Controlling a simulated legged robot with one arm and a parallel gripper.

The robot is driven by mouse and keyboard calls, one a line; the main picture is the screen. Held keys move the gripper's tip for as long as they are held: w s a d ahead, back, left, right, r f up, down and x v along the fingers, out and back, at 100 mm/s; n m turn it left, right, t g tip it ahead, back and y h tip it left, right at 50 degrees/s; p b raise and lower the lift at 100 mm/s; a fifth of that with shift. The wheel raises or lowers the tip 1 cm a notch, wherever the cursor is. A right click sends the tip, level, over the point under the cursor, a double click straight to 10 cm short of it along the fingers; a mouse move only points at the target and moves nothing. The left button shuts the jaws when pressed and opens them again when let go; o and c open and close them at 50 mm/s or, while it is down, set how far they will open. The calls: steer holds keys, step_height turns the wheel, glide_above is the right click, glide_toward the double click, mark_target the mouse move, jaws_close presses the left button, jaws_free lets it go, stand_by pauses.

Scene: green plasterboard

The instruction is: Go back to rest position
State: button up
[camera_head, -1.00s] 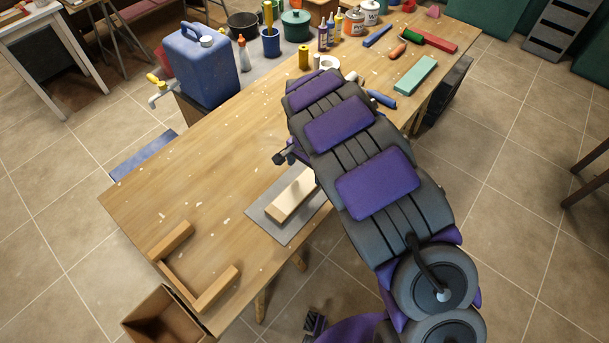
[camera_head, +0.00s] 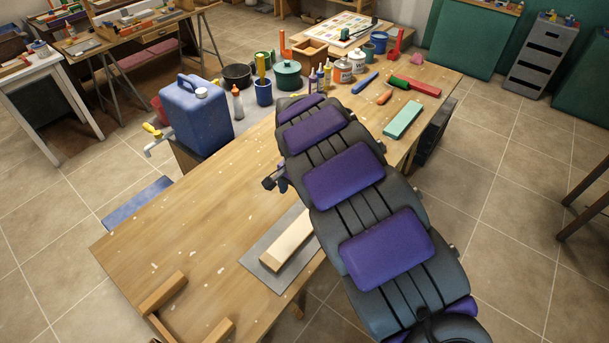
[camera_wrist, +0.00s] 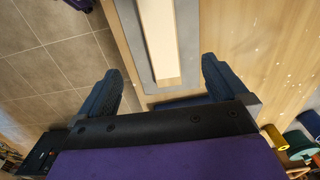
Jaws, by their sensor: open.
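My gripper (camera_wrist: 160,85) is open in the wrist view, with its two dark fingers wide apart and nothing between them. A pale wooden block (camera_wrist: 158,30) on a grey plate lies below and beyond the fingers, apart from them. In the head view my purple and dark grey arm reaches over the workbench (camera_head: 190,225). The block (camera_head: 288,243) lies on the grey plate (camera_head: 265,275) beside the arm, which hides its right end. The fingers are mostly hidden behind the arm in the head view.
A blue jerrycan (camera_head: 197,115) stands left of the bench. Bottles, a green pot (camera_head: 288,75), a teal block (camera_head: 403,120) and a red tool (camera_head: 415,87) lie towards the far end. A wooden frame (camera_head: 165,300) sits at the near left. The bench's left middle is clear.

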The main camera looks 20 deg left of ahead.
steer(key=s+d+r, duration=0.4)
steer(key=d+r, duration=0.1)
steer(key=d, duration=0.5)
steer(key=s+d+r, duration=0.4)
steer(key=d+r, duration=0.2)
steer(key=d, duration=0.5)
steer(key=s+d+n+g, duration=0.1)
steer(key=s+d, duration=0.3)
steer(key=s, duration=0.8)
steer(key=s+d+n+b, duration=0.1)
steer(key=s+d+n, duration=0.2)
steer(key=s, duration=1)
steer(key=d, duration=0.2)
steer(key=shift+s+d+r+g+b, duration=0.2)
steer(key=shift+d+r+g+b, duration=0.1)
steer(key=shift+r+g, duration=0.1)
